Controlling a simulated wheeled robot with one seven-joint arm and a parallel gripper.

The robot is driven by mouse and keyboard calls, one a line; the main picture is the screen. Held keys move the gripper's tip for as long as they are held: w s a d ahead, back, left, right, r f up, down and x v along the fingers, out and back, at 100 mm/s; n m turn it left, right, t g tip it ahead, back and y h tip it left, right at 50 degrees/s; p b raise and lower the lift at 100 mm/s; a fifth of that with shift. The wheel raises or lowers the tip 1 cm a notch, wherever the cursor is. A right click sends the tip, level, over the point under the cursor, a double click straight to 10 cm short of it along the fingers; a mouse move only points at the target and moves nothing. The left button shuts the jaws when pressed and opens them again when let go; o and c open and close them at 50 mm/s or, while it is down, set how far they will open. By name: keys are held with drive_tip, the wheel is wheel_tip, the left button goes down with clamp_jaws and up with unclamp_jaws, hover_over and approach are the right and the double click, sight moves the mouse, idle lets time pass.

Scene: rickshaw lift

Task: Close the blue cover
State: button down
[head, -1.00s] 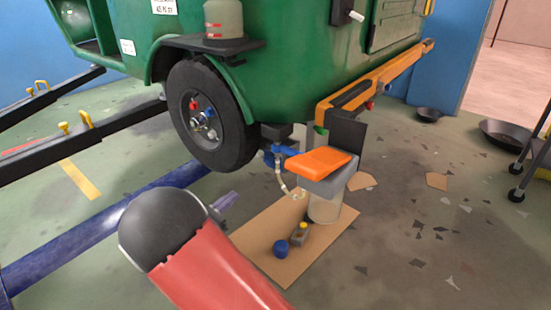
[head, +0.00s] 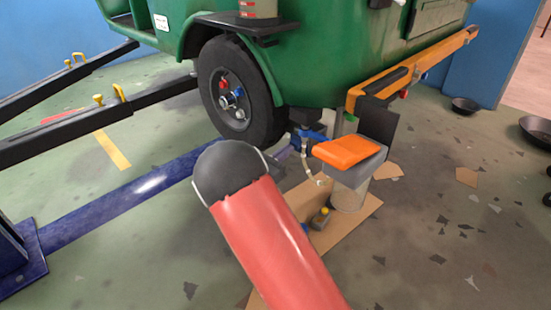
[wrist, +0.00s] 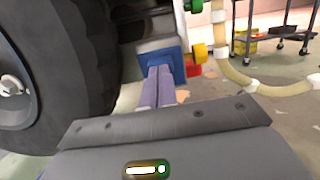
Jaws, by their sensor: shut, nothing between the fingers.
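A blue part (head: 312,134), which looks like the blue cover, is low beside the green vehicle's wheel, left of the orange pad. In the wrist view the blue cover (wrist: 190,66) is a blue, box-like piece straight ahead. My gripper (wrist: 158,72) shows there as two purple fingers pressed together, with nothing between them. Their tips overlap the front of the blue piece; I cannot tell whether they touch it. In the head view my gripper (head: 284,153) is mostly hidden behind my red and black arm, its tip close to the blue part.
The black tyre (wrist: 70,60) stands close on the left. An orange pad (head: 347,151) over a clear container (head: 349,196) stands right of the gripper on a cardboard sheet (head: 356,222). A pale hose (wrist: 262,84) curves at the right.

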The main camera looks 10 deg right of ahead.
drive_tip(key=shift+w+d, duration=0.15)
drive_tip(key=shift+d, duration=0.05)
